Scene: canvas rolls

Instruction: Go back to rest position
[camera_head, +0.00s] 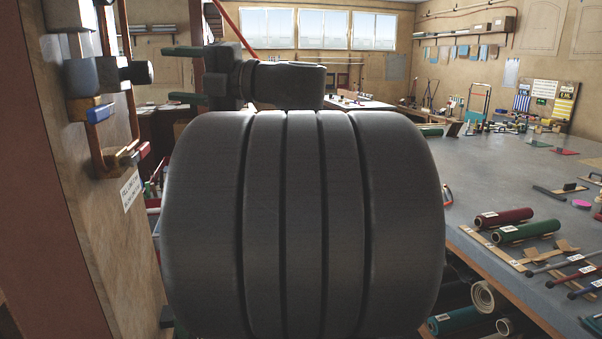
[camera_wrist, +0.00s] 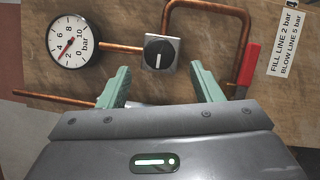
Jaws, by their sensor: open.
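My gripper (camera_wrist: 162,88) is open and empty, its two green fingers spread apart in the wrist view. In the head view my gripper (camera_head: 183,74) shows at the upper left, pointing left toward a wooden panel (camera_head: 120,240). Past the fingers in the wrist view is a grey plate with a black knob (camera_wrist: 160,51). A round white gauge marked in bar (camera_wrist: 69,41) is to its left, with a red needle. I cannot tell from these views whether a finger touches the panel. A large dark arm part of mine hides the middle of the head view.
Copper pipes and a red handle (camera_wrist: 249,66) are on the panel, beside a label reading fill line 2 bar, blow line 5 bar (camera_wrist: 286,45). A grey workbench (camera_head: 490,190) at right holds a red roll (camera_head: 503,217), a green roll (camera_head: 526,231) and tools. More rolls lie below it.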

